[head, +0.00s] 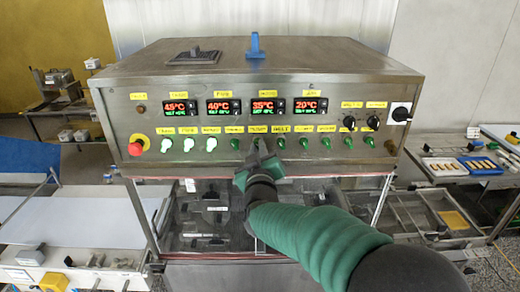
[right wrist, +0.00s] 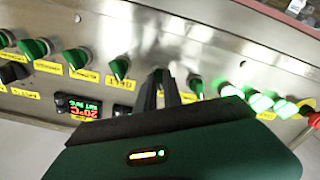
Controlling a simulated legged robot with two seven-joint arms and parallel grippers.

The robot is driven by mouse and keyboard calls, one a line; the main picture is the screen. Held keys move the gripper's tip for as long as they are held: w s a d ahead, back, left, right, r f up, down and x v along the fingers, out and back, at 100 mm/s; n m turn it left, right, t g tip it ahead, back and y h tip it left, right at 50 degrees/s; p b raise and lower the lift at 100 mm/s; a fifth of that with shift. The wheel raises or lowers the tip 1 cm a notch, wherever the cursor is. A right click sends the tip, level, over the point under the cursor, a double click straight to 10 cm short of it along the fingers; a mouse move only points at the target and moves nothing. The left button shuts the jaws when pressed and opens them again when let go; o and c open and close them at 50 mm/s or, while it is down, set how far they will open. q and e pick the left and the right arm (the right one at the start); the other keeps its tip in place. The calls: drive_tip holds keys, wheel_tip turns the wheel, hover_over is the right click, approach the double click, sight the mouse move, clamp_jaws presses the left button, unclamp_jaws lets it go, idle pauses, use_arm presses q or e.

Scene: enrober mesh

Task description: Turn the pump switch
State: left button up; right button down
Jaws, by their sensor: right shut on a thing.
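The control panel (head: 120,112) carries a row of green rotary switches under yellow labels. The label lettering is too small for me to tell surely which one is the pump switch. My right gripper (head: 262,148) is at the panel face, shut on a green switch (right wrist: 157,74) near the middle of the row, just left of the switch labelled belt (head: 281,143) in the head view. In the right wrist view, the dark fingers (right wrist: 158,88) cover most of the held switch, so its angle is hidden. My left gripper is not in view.
Three switches at the left glow bright, such as this lit switch (head: 166,145). A red emergency button (head: 135,147) is at the far left. Neighbouring green switches (right wrist: 118,67) stand close to the fingers. Four red-green displays (head: 222,106) are above. Tables flank the machine.

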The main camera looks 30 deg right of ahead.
drive_tip(key=shift+w+a, duration=0.1)
drive_tip(key=shift+a, duration=0.1)
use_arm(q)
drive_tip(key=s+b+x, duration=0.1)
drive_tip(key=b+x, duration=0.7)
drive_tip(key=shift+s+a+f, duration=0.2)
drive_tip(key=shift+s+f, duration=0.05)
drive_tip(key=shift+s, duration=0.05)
use_arm(e)
drive_tip(key=shift+d+f+m, duration=0.1)
drive_tip(key=shift+m, duration=2.8)
drive_tip(key=shift+d+m, duration=0.1)
drive_tip(key=shift+m, duration=2.8)
drive_tip(key=c, duration=1.6)
unclamp_jaws()
drive_tip(key=shift+c, duration=0.2)
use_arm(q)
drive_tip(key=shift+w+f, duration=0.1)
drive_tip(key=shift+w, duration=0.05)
use_arm(e)
drive_tip(key=shift+o, duration=0.8)
drive_tip(key=shift+w, duration=0.15)
drive_tip(key=shift+d, duration=0.15)
